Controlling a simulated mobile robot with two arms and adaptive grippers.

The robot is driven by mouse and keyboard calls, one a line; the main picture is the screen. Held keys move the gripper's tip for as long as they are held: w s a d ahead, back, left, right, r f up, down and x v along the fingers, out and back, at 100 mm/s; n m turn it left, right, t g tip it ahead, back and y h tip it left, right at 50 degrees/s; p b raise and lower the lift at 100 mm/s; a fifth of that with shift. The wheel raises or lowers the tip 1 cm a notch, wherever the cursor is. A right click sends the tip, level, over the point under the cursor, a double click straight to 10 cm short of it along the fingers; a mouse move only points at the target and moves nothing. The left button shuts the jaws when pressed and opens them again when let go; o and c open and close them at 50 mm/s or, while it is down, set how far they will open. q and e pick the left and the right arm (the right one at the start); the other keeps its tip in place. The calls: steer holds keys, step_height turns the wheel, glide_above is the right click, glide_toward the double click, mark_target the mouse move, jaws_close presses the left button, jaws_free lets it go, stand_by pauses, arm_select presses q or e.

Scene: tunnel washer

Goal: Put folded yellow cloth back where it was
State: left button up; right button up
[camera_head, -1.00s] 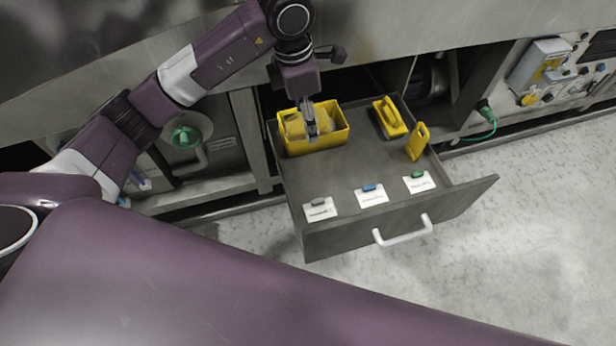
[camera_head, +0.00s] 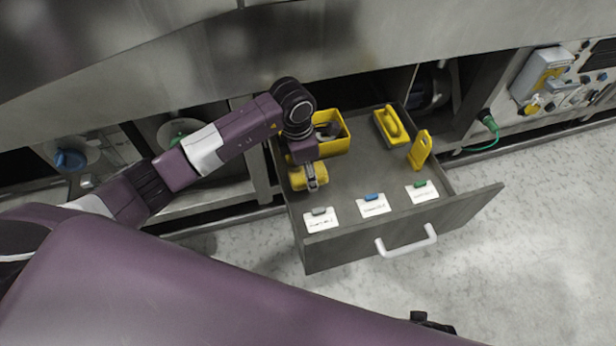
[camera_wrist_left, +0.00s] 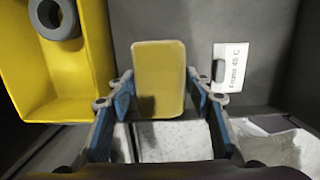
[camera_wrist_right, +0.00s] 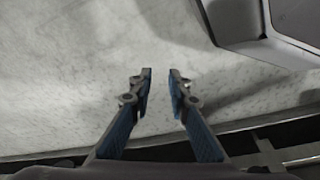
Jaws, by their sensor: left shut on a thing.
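The folded yellow cloth (camera_wrist_left: 158,78) is between the blue-padded fingers of my left gripper (camera_wrist_left: 158,92). In the head view the cloth (camera_head: 302,180) is at the left side of the open drawer (camera_head: 365,180), in front of the yellow bin (camera_head: 338,143). My left gripper (camera_head: 313,183) reaches down there, shut on the cloth. Whether the cloth touches the drawer floor I cannot tell. The bin holds a grey ring (camera_wrist_left: 58,18). My right gripper (camera_wrist_right: 161,82) is open and empty above the pale floor.
A yellow handled tool (camera_head: 391,126) and an upright yellow piece (camera_head: 420,150) stand at the drawer's right. Three white cards with grey (camera_head: 320,221), blue (camera_head: 373,207) and green (camera_head: 422,193) clips lie along its front. The drawer's middle is clear.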

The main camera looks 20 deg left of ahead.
mark_target(303, 174)
arm_select(q)
step_height(303, 174, down, 3)
steer(key=shift+r, duration=0.2)
arm_select(e)
steer(key=shift+w+r, duration=0.3)
steer(key=shift+r, duration=0.25)
arm_select(q)
steer(key=shift+f, duration=0.1)
steer(key=o, duration=1.1)
arm_select(e)
steer(key=shift+w+r, duration=0.1)
steer(key=shift+r, duration=0.2)
steer(key=shift+w, duration=0.1)
arm_select(q)
steer(key=r, duration=0.4)
steer(key=r+p, duration=0.1)
steer(key=r, duration=0.3)
steer(key=a+r, duration=0.1)
steer(key=r, duration=0.3)
steer(key=shift+s+a+r, duration=0.1)
steer(key=shift+s, duration=0.3)
arm_select(e)
steer(key=s+f, duration=0.3)
steer(key=f, duration=0.2)
steer(key=shift+s+d+f, duration=0.15)
steer(key=shift+s+d, duration=0.05)
